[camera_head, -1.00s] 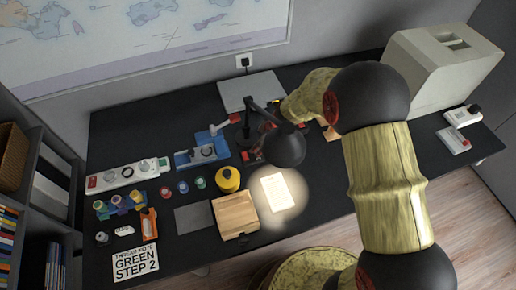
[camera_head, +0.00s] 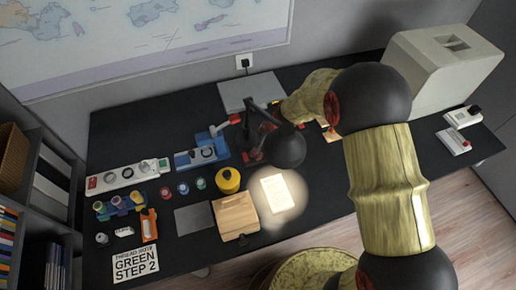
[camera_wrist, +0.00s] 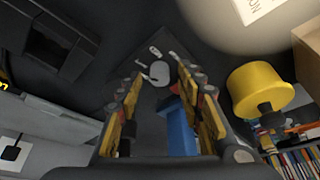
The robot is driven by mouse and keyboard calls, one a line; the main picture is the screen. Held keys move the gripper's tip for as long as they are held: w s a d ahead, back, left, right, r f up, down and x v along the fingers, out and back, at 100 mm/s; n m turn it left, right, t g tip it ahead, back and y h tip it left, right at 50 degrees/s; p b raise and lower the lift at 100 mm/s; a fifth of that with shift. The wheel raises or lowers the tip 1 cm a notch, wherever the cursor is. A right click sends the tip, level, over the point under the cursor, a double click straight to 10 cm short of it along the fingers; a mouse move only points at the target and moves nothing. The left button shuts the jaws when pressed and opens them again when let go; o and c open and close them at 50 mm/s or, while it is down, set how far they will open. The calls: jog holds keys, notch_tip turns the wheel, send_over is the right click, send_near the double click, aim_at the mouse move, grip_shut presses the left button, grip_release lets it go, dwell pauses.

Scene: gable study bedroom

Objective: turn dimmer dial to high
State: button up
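The desk lamp (camera_head: 286,148) stands mid-desk with its lit head over a paper. In the wrist view a small pale grey round knob, which looks like the dimmer dial (camera_wrist: 160,71), sits on a dark base with small light markings. My gripper (camera_wrist: 165,84) is open, with its yellow-and-black fingers apart on either side of the knob's place in the picture. I cannot tell whether they touch it. In the head view my gripper (camera_head: 250,138) is partly hidden behind the lamp's arm and head.
A blue stand (camera_head: 195,157) is left of the lamp; its blue also shows between my fingers. A yellow pot (camera_head: 228,180), wooden box (camera_head: 236,216) and lit paper (camera_head: 277,193) lie in front. A grey laptop-like slab (camera_head: 250,92) is behind; a large beige machine (camera_head: 440,70) stands right.

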jog(key=v, duration=1.1)
jog(key=shift+d+r, duration=0.2)
jog(key=shift+r, duration=0.1)
